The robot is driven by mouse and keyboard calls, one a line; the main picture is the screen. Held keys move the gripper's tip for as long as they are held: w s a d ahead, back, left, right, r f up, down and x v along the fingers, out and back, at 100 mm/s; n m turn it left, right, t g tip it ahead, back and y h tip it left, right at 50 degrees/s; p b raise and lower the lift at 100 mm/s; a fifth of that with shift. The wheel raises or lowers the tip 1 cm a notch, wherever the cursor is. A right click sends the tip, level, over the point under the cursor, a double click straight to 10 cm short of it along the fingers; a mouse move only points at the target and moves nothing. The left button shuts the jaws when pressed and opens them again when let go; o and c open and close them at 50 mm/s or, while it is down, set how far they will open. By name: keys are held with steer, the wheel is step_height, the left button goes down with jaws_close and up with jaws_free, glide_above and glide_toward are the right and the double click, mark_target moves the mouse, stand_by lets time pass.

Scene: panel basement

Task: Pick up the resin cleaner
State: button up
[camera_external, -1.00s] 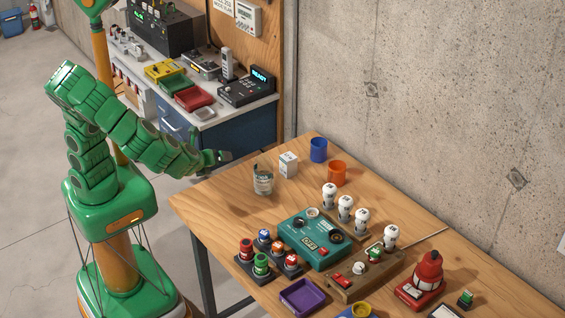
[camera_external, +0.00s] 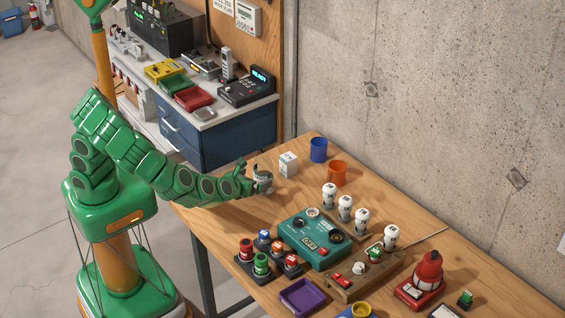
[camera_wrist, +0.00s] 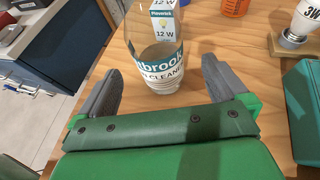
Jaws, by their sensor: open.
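The resin cleaner (camera_wrist: 160,72) is a clear glass jar with a white and teal label whose visible letters read "brook" and "CLEANER". It stands upright on the wooden table (camera_external: 217,192) near its far left end. My gripper (camera_wrist: 160,66) is open. Its two grey fingers lie on either side of the jar's lower part, with a visible gap on both sides in the wrist view. In the external view my gripper (camera_external: 262,180) covers much of the jar. The jar's top is cut off in the wrist view.
Just beyond the jar stands a white "12 W" box (camera_external: 288,165), with a blue cup (camera_external: 318,150) and an orange cup (camera_external: 337,173) behind. A teal device (camera_external: 310,240) and white bulbs (camera_external: 345,208) stand to the right. A blue cabinet (camera_external: 235,135) is behind.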

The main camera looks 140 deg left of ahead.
mark_target(258, 168)
steer(key=shift+x, duration=3.4)
steer(key=shift+s+r, duration=0.1)
steer(key=shift+r, duration=0.05)
steer(key=shift+c, duration=0.3)
steer(key=c, duration=1.2)
steer(key=shift+o, duration=0.2)
steer(key=shift+r, duration=0.25)
steer(key=shift+r, duration=1.4)
steer(key=s+d+r, duration=0.9)
steer(key=d, duration=0.1)
steer(key=shift+d+r, duration=0.15)
steer(key=shift+r, duration=0.1)
